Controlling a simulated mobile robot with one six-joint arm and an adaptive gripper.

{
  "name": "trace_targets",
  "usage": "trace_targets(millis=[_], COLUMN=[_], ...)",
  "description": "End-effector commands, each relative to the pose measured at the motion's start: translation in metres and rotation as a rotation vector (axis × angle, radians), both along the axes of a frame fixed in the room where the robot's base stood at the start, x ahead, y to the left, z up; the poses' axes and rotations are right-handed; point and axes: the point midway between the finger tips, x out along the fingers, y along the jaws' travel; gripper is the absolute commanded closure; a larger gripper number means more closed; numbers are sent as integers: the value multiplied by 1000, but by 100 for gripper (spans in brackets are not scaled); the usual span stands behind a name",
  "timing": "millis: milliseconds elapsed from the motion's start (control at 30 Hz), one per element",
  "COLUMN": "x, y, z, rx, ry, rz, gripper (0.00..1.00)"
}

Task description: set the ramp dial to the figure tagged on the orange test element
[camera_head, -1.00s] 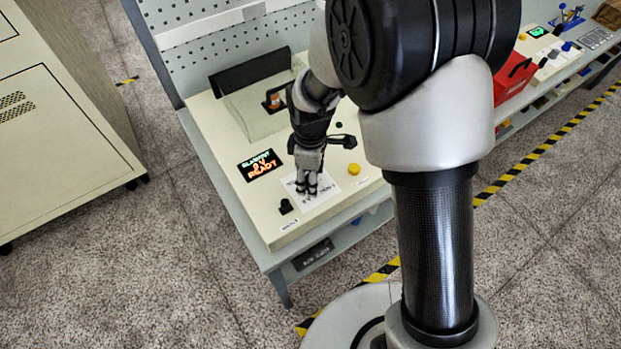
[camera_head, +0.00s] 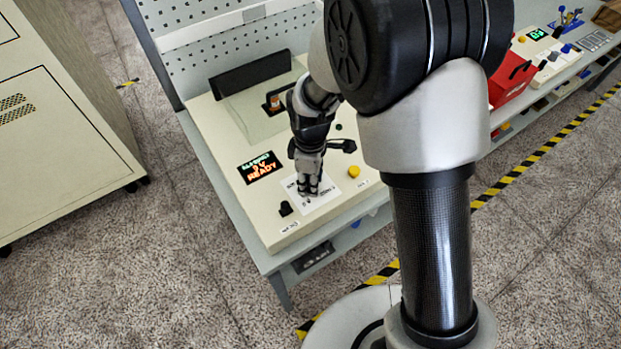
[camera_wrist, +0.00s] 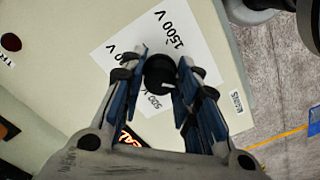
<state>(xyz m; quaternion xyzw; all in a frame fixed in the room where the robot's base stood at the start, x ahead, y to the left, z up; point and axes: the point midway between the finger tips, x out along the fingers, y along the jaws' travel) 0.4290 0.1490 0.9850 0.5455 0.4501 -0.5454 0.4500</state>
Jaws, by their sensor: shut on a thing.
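The ramp dial is a round black knob (camera_wrist: 160,73) on a white scale card (camera_wrist: 190,40) in the wrist view. The card carries printed voltage figures, with "1500 V" readable and others partly hidden by the fingers. My gripper (camera_wrist: 160,80) is shut on the knob, a blue-lined finger on each side of it. In the head view my gripper (camera_head: 308,190) points down onto the card (camera_head: 325,196); the knob is hidden there. The orange test element (camera_head: 275,101) stands in a dark holder at the back of the bench panel. Its tag is not legible.
A display (camera_head: 260,167) left of the card shows lit text including "READY".

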Motion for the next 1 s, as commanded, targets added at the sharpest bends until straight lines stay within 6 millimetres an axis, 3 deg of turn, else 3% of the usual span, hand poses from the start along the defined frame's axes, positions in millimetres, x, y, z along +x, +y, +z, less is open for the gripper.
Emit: trace_targets(millis=[467,1000], x=[0,0], y=[0,0], z=[0,0], rx=[0,-1], ry=[0,0], rz=[-83,-546], gripper=[95,95])
